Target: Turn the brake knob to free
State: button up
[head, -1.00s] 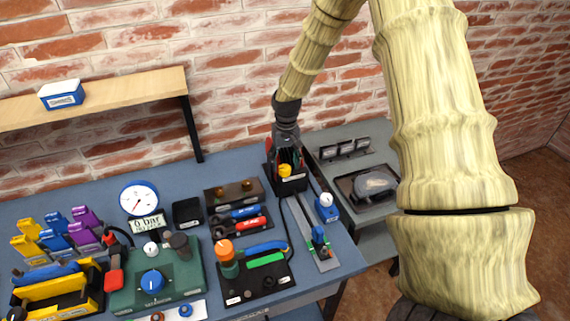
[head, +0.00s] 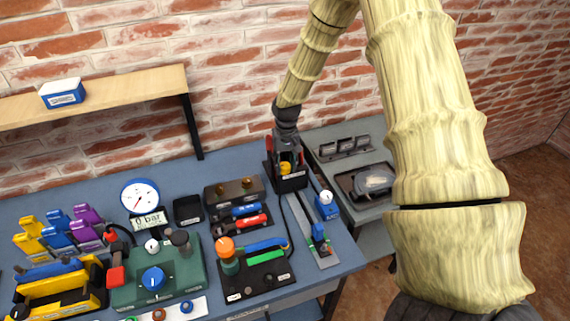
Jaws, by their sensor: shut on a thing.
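The brake knob appears to be the small yellow knob (head: 285,169) on a black box (head: 291,183) at the back right of the blue workbench. The fingers hide the knob's top and any pointer. The label on the box front is too small to read.
A rail with a blue slider (head: 318,232) and a blue block with a white knob (head: 326,205) stand close in front. A dial gauge (head: 140,196) and a green box with a blue knob (head: 153,279) are left. A grey side table (head: 335,169) is right.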

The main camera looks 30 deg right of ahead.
aim_at(286, 164)
jog(key=shift+n, duration=0.4)
jog(key=n, duration=0.4)
jog(key=shift+n, duration=0.3)
jog(key=n, duration=0.4)
jog(key=shift+w+d+n, duration=0.1)
jog(key=shift+n, duration=0.3)
jog(key=o, duration=1)
jog(key=shift+o, duration=0.2)
jog(key=shift+r, duration=0.1)
notch_tip(286, 164, up, 12)
jog(key=shift+d, duration=0.1)
